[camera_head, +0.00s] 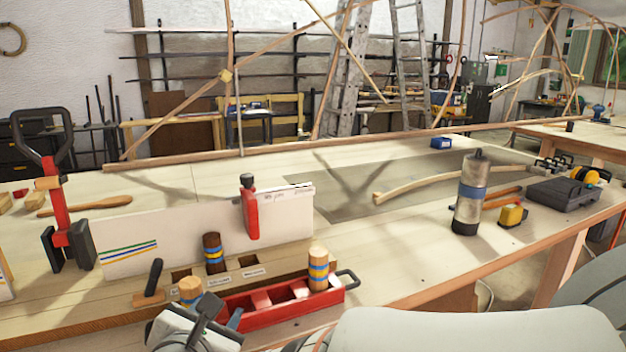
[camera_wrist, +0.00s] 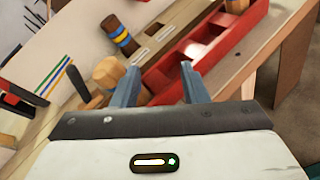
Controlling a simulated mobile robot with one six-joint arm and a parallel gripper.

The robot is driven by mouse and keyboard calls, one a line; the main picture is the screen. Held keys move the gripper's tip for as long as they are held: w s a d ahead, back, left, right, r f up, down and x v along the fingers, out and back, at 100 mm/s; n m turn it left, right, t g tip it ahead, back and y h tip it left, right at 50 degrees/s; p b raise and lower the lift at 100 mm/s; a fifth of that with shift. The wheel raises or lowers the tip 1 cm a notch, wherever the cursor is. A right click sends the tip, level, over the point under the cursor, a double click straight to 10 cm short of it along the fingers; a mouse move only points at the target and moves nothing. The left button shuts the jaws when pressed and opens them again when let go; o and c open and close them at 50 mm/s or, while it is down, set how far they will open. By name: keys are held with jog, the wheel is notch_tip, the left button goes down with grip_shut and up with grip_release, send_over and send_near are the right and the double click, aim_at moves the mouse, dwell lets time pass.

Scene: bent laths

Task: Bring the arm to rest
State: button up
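My gripper (camera_head: 222,312) is at the lower edge of the head view, just in front of the wooden rack and the left end of the red tray. In the wrist view its two blue-grey fingers (camera_wrist: 158,82) stand apart with nothing between them. The fingers point toward the red tray (camera_wrist: 252,18) and the rack. From this angle I cannot tell how high the fingertips are above the bench or whether they touch anything.
A wooden rack (camera_head: 232,276) holds a dark banded peg (camera_head: 213,251). Light pegs stand at the tray's right end (camera_head: 318,270) and by my gripper (camera_head: 190,289). A white board (camera_head: 180,240) stands behind, with red clamps. A metal flask (camera_head: 470,195) stands right.

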jog(key=d+m+g+h+p, duration=0.7)
jog(key=d+m, duration=0.7)
jog(key=d, duration=0.8)
jog(key=s+d+r+m+g+y+p, duration=0.4)
jog(key=s+d+m+g+y+p, duration=0.1)
jog(key=m, duration=1.2)
jog(key=s+d+y+p, duration=0.1)
jog(key=s+d+y, duration=0.1)
jog(key=d, duration=0.1)
jog(key=shift+r+y+p, duration=0.15)
jog(key=shift+y+p, duration=0.2)
jog(key=shift+y, duration=0.05)
